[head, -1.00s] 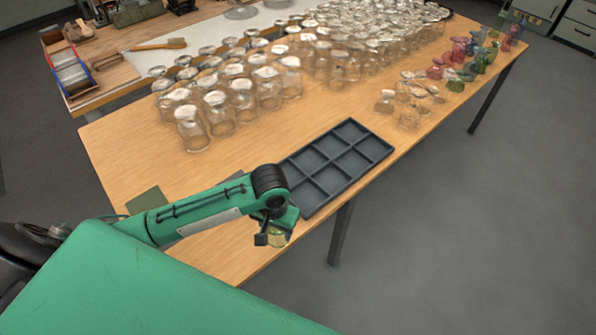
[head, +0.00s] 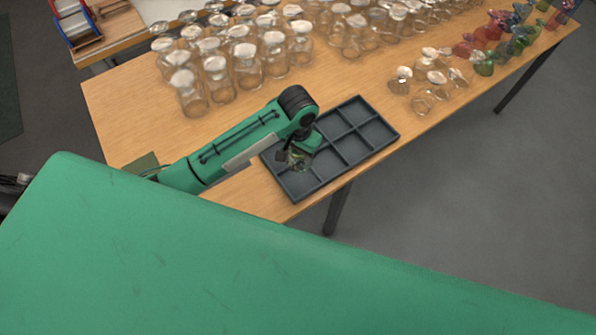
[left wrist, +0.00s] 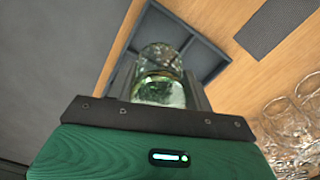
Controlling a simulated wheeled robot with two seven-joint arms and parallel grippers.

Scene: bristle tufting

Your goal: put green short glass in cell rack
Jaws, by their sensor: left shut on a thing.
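The green short glass (left wrist: 160,88) is between the fingers of my left gripper (left wrist: 158,95) in the left wrist view. My left gripper (head: 294,158) is shut on it, over the near left part of the dark cell rack (head: 352,148). The glass shows only partly in the head view (head: 298,160), behind the gripper. The rack also shows behind the glass in the left wrist view (left wrist: 205,57). I cannot tell whether the glass touches the rack floor. The rack's cells that I can see look empty. My right gripper is not in view.
Rows of clear glasses (head: 248,65) stand behind the rack. Several small clear glasses (head: 432,88) and coloured ones (head: 484,63) stand to its right. The rack lies at the near edge of the wooden table (head: 130,100). Bare wood lies to the left.

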